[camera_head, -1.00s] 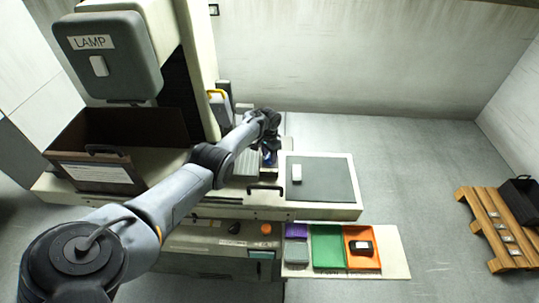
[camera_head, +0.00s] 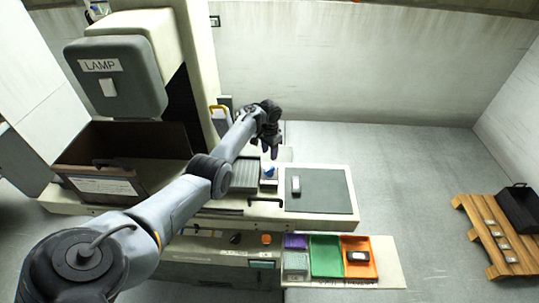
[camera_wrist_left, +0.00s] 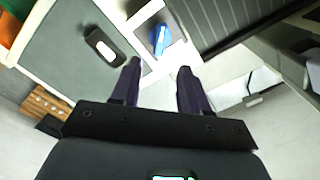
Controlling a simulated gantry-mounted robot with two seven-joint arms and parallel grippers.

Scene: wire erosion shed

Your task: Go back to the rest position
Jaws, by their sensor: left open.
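My left gripper (camera_head: 270,148) is open and empty above the machine's work deck, at the end of my arm coming in from the left. In the left wrist view its two dark fingers (camera_wrist_left: 158,72) stand apart with nothing between them. My right gripper is in neither view.
A dark mat (camera_head: 325,190) with a small dark-and-white device (camera_head: 296,185) lies right of the blue item. A brown open-topped bin (camera_head: 110,145) and lamp housing (camera_head: 117,78) stand left. Green (camera_head: 325,240) and orange trays (camera_head: 373,268) are in front. A pallet (camera_head: 487,238) stands far right.

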